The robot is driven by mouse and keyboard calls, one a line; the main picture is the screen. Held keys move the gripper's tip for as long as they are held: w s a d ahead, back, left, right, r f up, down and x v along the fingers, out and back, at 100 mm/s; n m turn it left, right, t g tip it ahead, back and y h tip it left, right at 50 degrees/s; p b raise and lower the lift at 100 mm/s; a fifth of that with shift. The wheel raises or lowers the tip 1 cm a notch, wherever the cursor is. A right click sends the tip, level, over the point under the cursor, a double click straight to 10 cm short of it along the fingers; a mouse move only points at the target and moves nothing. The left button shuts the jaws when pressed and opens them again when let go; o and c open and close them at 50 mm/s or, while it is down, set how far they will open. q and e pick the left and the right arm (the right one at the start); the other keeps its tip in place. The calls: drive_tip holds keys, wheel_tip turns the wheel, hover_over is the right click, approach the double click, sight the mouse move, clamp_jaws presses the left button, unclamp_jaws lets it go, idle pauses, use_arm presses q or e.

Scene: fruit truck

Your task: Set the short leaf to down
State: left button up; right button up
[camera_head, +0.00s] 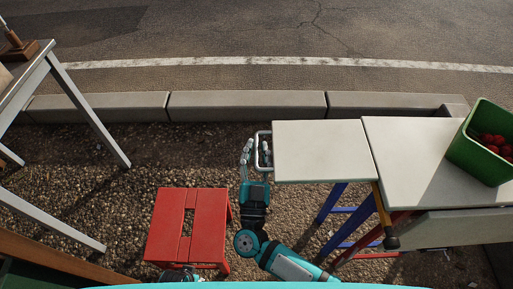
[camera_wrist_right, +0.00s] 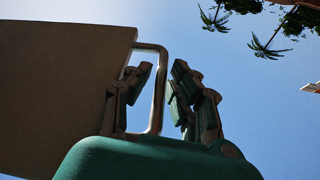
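The short leaf (camera_head: 320,150) is a pale panel at the left end of the table (camera_head: 415,150). It looks raised, about level with the tabletop. A metal loop handle (camera_head: 259,137) sticks out from its left edge, and it also shows in the right wrist view (camera_wrist_right: 159,90). My right gripper (camera_head: 256,152) is at this handle, with its fingers apart on either side of the bar; in the wrist view a gap shows beside the right finger. A small dark part of mine shows at the bottom by the stool, perhaps my left gripper (camera_head: 181,273), mostly hidden.
A wooden prop with a black end (camera_head: 383,215) slants down under the leaf, near blue and red table legs. A green crate (camera_head: 478,157) of red fruit stands on the table. A red stool (camera_head: 187,225) stands left of my right arm. Grey kerb blocks (camera_head: 245,105) lie behind.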

drive_tip(key=shift+w, duration=0.1)
drive_tip(key=shift+c, duration=0.4)
clamp_jaws()
use_arm(q)
drive_tip(key=shift+w, duration=0.1)
